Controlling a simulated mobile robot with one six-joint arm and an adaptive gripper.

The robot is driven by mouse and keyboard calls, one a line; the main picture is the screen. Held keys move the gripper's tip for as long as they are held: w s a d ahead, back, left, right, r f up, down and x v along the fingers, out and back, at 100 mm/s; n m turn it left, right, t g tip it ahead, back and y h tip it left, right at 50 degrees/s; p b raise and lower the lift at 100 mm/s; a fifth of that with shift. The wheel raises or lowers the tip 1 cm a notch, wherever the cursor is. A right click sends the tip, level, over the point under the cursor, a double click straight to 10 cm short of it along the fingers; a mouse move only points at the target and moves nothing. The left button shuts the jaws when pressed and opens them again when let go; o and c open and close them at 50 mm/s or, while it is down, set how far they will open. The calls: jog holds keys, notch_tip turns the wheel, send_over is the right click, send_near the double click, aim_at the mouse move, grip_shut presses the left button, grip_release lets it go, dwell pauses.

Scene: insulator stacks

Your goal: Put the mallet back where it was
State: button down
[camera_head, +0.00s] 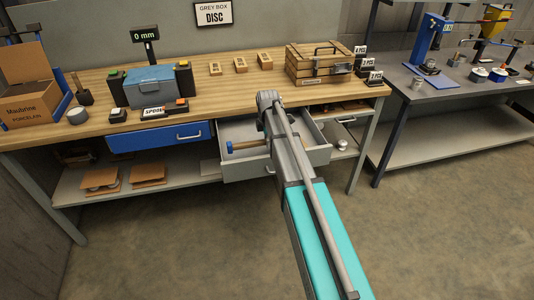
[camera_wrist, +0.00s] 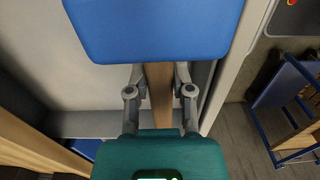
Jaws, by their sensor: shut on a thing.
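The mallet has a blue head (camera_wrist: 158,28) and a wooden handle (camera_wrist: 160,92). In the wrist view my gripper (camera_wrist: 160,88) is shut on the handle, one finger on each side, just below the head. In the head view the mallet (camera_head: 246,145) lies level at the open grey drawer (camera_head: 305,158), its blue head toward the left. My arm hides the gripper and the handle's right end there. I cannot tell whether the mallet touches the drawer floor.
A closed blue drawer (camera_head: 160,137) is left of the open one. The wooden workbench (camera_head: 210,95) above carries a cardboard box (camera_head: 30,85), a blue-grey device (camera_head: 150,87) and a wooden crate (camera_head: 318,65). A second bench (camera_head: 440,95) stands at the right. The floor in front is clear.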

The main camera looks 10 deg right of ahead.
aim_at(266, 149)
jog(key=shift+w+f+b, duration=0.85)
jog(key=shift+w+f, duration=0.2)
jog(key=shift+f, duration=0.2)
jog(key=shift+w+f+b, duration=0.5)
jog(key=shift+f+b, duration=0.2)
jog(key=shift+b, duration=0.05)
jog(key=shift+s+f+b, duration=0.15)
jog(key=shift+f+b, duration=1.1)
jog(key=shift+f, duration=0.2)
jog(key=shift+c, duration=2.4)
grip_release()
jog(key=shift+r, duration=0.1)
jog(key=shift+r, duration=0.2)
notch_tip(266, 149, up, 12)
jog(key=p, duration=1.2)
